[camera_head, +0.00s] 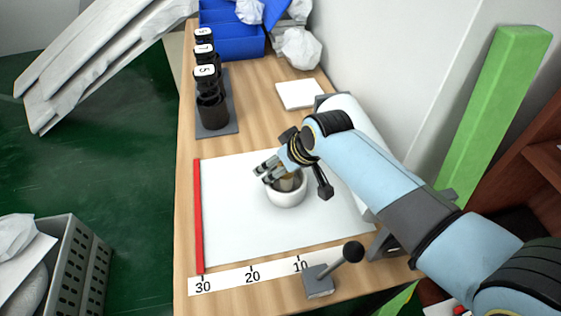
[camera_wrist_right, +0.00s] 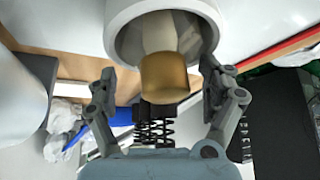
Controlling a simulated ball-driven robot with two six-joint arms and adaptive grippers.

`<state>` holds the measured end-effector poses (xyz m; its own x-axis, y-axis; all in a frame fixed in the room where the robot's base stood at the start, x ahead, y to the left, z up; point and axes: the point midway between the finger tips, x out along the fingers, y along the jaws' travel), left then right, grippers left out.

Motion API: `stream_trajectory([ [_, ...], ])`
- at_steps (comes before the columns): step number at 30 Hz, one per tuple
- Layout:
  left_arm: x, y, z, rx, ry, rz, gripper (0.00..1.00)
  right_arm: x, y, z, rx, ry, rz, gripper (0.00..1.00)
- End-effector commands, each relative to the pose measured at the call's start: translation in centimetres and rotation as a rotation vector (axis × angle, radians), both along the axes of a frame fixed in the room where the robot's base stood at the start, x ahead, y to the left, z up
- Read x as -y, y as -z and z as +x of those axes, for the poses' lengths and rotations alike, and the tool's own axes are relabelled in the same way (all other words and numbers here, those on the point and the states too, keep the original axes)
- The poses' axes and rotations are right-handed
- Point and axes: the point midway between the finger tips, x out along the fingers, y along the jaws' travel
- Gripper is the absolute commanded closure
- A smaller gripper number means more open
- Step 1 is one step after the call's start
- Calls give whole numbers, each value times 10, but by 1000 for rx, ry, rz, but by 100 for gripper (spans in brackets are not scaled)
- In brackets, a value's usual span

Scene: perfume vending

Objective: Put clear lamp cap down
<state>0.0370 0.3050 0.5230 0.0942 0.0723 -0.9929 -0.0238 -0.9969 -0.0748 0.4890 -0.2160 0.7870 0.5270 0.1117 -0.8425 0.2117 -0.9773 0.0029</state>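A round white vessel (camera_head: 287,197) stands on the white mat (camera_head: 235,225) in the head view. Its pale mouth and a gold-coloured collar (camera_wrist_right: 164,77) show close up in the right wrist view. My right gripper (camera_head: 264,173) is over the far left rim of the vessel. In the right wrist view its two fingers (camera_wrist_right: 160,84) stand apart, one on each side of the gold collar, with visible gaps. No clear cap can be made out between the fingers or on the mat; a transparent one could be hard to see. My left gripper is not in view.
Several dark numbered bottles (camera_head: 211,110) stand in a row at the back left, with blue bins (camera_head: 235,38) behind. A white tile (camera_head: 299,94) lies behind the mat. A red bar (camera_head: 198,215) edges the mat's left side; a lever (camera_head: 320,282) stands in front. The mat's left half is clear.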

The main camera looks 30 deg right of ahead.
Motion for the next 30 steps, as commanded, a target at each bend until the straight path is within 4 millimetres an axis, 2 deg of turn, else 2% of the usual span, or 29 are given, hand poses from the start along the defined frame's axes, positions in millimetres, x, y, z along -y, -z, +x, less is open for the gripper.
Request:
stream_trajectory([
  [7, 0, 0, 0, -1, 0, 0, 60, 0, 4, -4, -11, -2, -1, 8],
  [11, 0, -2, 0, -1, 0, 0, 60, 0, -1, -3, -9, -1, -2, 8],
  [14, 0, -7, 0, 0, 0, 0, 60, 0, -14, -4, -7, -1, -1, 8],
  [24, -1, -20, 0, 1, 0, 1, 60, 9, -80, -44, -3, -1, -1, 8],
  [30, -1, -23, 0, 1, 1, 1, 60, 13, -105, -60, -3, -1, -1, 8],
])
